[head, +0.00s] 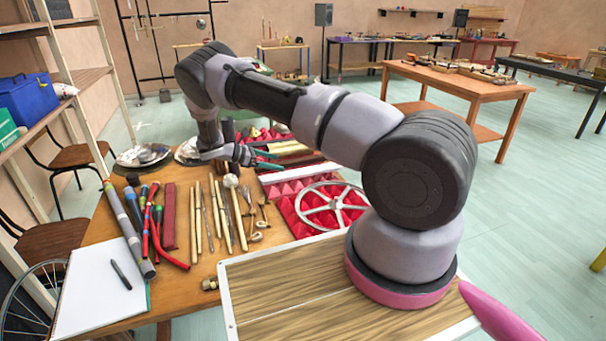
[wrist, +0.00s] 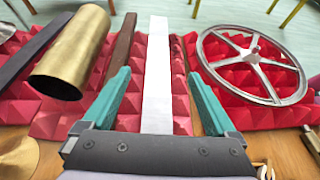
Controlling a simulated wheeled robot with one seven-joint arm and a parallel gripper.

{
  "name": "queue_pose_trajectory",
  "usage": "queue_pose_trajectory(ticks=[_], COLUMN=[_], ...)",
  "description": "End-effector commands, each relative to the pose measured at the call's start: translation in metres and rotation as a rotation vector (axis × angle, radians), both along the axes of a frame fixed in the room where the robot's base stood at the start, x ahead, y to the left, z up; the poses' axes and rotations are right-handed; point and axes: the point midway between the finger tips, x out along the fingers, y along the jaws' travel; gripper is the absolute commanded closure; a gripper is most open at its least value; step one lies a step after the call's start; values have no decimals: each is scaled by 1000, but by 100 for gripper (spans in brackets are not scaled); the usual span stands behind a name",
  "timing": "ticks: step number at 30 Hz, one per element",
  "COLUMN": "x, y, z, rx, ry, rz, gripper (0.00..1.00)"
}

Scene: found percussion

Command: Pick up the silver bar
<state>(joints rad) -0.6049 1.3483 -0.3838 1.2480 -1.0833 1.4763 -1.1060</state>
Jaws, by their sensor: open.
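The silver bar (wrist: 158,45) is a long, flat, pale strip on red pyramid foam. In the wrist view it runs lengthwise between the two teal fingers of my gripper (wrist: 159,76), with a gap visible on each side. My gripper is open and points along the bar; how far it is above the foam is hard to tell. In the head view, my gripper (head: 266,161) is over the near-left edge of the foam, and the bar (head: 302,172) shows as a pale strip extending right from it. The bar's near end is hidden by the gripper.
A brass tube (wrist: 72,52) and a dark brown bar (wrist: 122,50) lie left of the silver bar. A spoked metal wheel (wrist: 262,72) lies to the right. Sticks and mallets (head: 222,215) cover the wooden table, with a notepad (head: 100,290) at its left edge.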

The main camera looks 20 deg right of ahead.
Motion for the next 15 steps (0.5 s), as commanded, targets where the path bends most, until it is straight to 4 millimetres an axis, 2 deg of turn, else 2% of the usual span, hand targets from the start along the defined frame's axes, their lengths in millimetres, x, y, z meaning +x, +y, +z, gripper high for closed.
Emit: queue_pose_trajectory(ticks=[4, 12, 15], x=[1, 1, 0], y=[-5, -42, -49], z=[-15, -31, -34], rx=[-35, -36, -35], ry=[27, 29, 29], rz=[32, 32, 33], gripper=[7, 7, 7])
